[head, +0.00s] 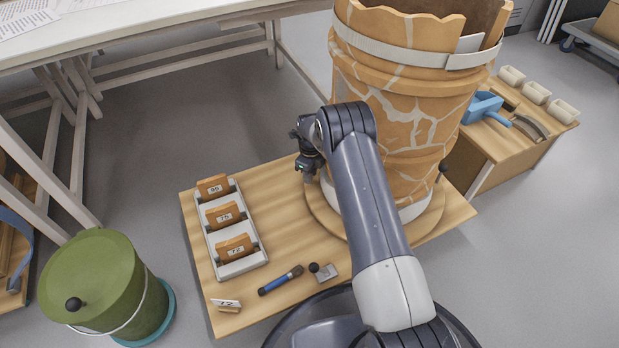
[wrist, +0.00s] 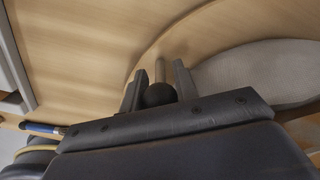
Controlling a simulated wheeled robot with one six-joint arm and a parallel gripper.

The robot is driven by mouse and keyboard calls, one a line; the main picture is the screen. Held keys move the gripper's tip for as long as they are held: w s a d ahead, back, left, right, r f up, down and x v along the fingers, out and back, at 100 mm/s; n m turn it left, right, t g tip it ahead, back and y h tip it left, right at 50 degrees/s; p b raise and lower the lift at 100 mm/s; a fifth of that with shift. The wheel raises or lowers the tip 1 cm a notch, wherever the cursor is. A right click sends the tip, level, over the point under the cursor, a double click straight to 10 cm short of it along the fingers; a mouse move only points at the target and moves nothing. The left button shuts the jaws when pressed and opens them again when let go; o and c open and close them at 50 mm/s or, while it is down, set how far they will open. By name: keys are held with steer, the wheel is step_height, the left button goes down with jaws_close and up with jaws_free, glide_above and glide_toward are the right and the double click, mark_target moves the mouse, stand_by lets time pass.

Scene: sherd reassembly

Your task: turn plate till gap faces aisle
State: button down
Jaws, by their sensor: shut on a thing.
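The plate (head: 428,222) is a round wooden turntable on the low bench; its edge also shows in the wrist view (wrist: 142,68). A large orange jar (head: 395,100) with pale joins stands upright on it, with a pale strap near its jagged, broken top. Which part of the rim is the gap I cannot tell for sure. My gripper (head: 308,172) is low at the plate's left edge. In the wrist view its fingers (wrist: 160,74) are shut on a black ball knob (wrist: 158,95) beside a short wooden peg. Another dark knob (head: 443,167) shows at the plate's right. My arm hides part of the jar and plate.
A white tray (head: 262,262) with numbered sherds stands left on the bench. A blue-handled tool (head: 281,280), a small metal block (head: 325,272) and a number card (head: 227,304) lie in front. A green bucket (head: 100,280) stands on the floor. A side bench (head: 500,140) holds a blue dustpan.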

stand_by(0.3)
steer(key=c, duration=1.1)
jaws_free()
steer(key=shift+c, duration=0.2)
step_height(320, 180, up, 11)
steer(key=p, duration=0.4)
steer(key=shift+p, duration=0.3)
steer(key=shift+f, duration=0.1)
step_height(320, 180, down, 11)
steer(key=b, duration=0.4)
steer(key=shift+b, duration=0.4)
steer(key=shift+s, duration=0.1)
